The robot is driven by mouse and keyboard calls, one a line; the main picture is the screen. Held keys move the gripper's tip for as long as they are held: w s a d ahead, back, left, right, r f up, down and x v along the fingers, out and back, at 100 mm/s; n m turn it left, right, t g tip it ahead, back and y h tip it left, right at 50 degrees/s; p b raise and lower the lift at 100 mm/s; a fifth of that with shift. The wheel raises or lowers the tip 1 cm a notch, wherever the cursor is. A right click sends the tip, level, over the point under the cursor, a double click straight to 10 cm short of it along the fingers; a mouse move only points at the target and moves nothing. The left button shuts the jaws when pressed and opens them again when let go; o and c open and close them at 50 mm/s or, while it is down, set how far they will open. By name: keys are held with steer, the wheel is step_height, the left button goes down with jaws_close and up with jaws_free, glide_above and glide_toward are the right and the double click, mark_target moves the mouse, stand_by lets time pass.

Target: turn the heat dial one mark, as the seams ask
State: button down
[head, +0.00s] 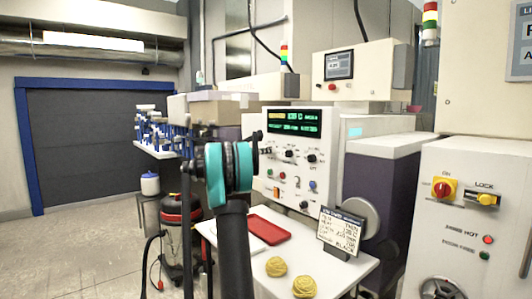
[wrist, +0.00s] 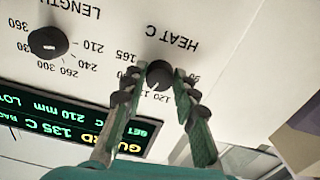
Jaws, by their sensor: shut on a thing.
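The heat dial (wrist: 159,72) is a small dark round knob below the words HEAT C, which appear upside down in the wrist view. My gripper (wrist: 159,78) has its two fingers on either side of the dial, shut on it. A pale pointer line shows at the dial's edge facing the display, but the fingers hide some scale numbers; 165 and 120 show. The display (wrist: 75,125) reads GUARD and 135 C. In the head view the control panel (head: 282,174) stands beyond my arm, which hides part of its left side.
The length dial (wrist: 47,42) sits beside the heat dial. In the head view, a white table holds a red tray (head: 268,229), two yellow crumpled lumps (head: 276,266) and a lettered card (head: 341,232).

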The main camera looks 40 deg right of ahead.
steer(key=shift+n, duration=3.8)
steer(key=c, duration=1.2)
jaws_free()
steer(key=a, duration=0.8)
steer(key=s+a, duration=0.1)
steer(key=a, duration=0.3)
